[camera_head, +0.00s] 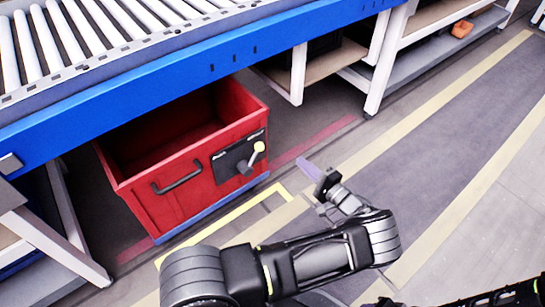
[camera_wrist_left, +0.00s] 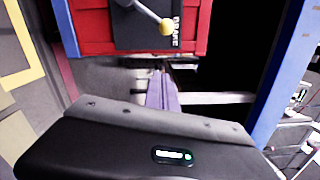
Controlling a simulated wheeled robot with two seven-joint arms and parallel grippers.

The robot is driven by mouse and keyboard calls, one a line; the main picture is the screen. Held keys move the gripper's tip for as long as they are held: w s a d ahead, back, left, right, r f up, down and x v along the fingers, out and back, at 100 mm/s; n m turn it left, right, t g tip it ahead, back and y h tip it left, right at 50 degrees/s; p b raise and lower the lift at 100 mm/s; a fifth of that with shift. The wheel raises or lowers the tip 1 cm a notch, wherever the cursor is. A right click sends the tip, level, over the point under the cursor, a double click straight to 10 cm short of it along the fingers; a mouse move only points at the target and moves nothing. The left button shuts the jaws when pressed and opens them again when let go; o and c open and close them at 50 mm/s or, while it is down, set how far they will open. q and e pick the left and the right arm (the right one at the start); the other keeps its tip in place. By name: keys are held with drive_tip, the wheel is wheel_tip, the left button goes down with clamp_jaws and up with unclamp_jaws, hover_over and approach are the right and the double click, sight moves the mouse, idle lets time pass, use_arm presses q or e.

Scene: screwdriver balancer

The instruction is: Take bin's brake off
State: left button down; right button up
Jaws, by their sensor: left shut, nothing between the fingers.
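A red open-topped bin (camera_head: 185,205) stands on the floor under the blue-edged roller conveyor. A black brake plate (camera_head: 230,163) is on its front, with a lever ending in a yellow knob (camera_head: 259,147) that points up and right. In the left wrist view, the knob (camera_wrist_left: 166,27) and the plate (camera_wrist_left: 137,30) marked BRAKE show at the top. My left gripper (camera_head: 306,166) is right of the knob and apart from it, its purple fingers shut and empty. The fingers (camera_wrist_left: 161,90) show below the knob in the wrist view. My right gripper is not in view.
The blue conveyor edge (camera_head: 190,75) runs above the bin's back. A black handle (camera_head: 176,180) is on the bin front. White table legs (camera_head: 298,75) stand to the right. The grey floor lane (camera_head: 430,160) is clear.

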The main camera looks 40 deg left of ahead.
use_arm(q)
drive_tip(key=shift+a, duration=0.15)
drive_tip(key=s+a+r+b, duration=0.1)
drive_tip(key=a+b, duration=0.1)
drive_tip(key=a, duration=0.9)
drive_tip(key=shift+a, duration=0.2)
drive_tip(key=shift+s, duration=0.1)
